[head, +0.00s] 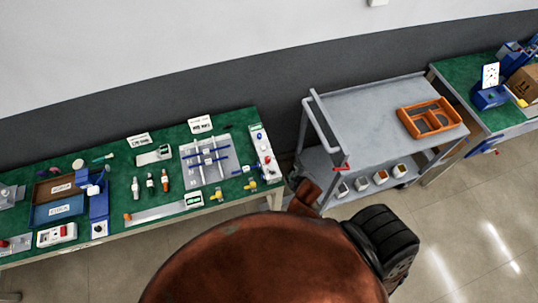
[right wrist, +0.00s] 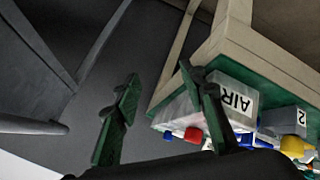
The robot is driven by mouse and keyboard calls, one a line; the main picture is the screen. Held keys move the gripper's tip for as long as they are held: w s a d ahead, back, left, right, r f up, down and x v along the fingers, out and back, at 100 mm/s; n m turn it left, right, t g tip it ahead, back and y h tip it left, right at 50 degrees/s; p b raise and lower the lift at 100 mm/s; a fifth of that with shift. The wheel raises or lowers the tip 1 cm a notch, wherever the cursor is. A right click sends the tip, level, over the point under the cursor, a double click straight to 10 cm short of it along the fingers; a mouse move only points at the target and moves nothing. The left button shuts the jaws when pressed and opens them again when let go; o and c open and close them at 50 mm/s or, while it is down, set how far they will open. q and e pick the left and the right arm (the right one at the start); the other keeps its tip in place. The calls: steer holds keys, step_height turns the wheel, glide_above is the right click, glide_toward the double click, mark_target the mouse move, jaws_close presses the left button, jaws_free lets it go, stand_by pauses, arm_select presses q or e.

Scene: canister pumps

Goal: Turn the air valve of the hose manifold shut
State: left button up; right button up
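The hose manifold (head: 263,152) appears to be the long pale block with red knobs at the right end of the green-topped bench in the head view. In the right wrist view, a pale block labelled AIR (right wrist: 238,100) stands near the bench edge, with red and blue knobs (right wrist: 193,134) beyond it. My right gripper (right wrist: 160,105) is open, its green-padded fingers wide apart. One finger overlaps the AIR block in the picture; I cannot tell whether it touches. The other is over the dark gap beside the bench. I cannot tell the valve's angle. My left gripper is out of view.
The green bench (head: 165,210) carries a piped board (head: 190,172), yellow-handled fittings (head: 250,185) and a blue case (head: 56,206). A grey cart (head: 360,110) with an orange tray (head: 430,118) stands just right of it, leaving a narrow gap.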

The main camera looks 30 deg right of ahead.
steer(key=w+a+r+n+t+y, duration=0.1)
steer(key=w+a+r+n+t, duration=0.25)
steer(key=w+r, duration=0.55)
steer(key=w+a+r+n+t+y, duration=0.25)
steer(key=w+r+n+t, duration=0.2)
steer(key=r, duration=0.85)
steer(key=a+r+n+g+y+p, duration=0.1)
steer(key=a+r+n+g+y, duration=0.1)
steer(key=a+n+y, duration=0.5)
steer(key=a+r+n+g+y+p, duration=0.1)
steer(key=a+r+n+g+y, duration=0.15)
steer(key=a+n, duration=0.8)
steer(key=n+g+h, duration=0.8)
steer(key=n, duration=0.4)
glide_toward(268, 158)
steer(key=f, duration=0.1)
steer(key=p+x, duration=0.1)
steer(key=x, duration=0.6)
steer(key=shift+w+a+f+p, duration=0.1)
steer(key=shift+w+f+p, duration=0.1)
steer(key=shift+f+p, duration=0.2)
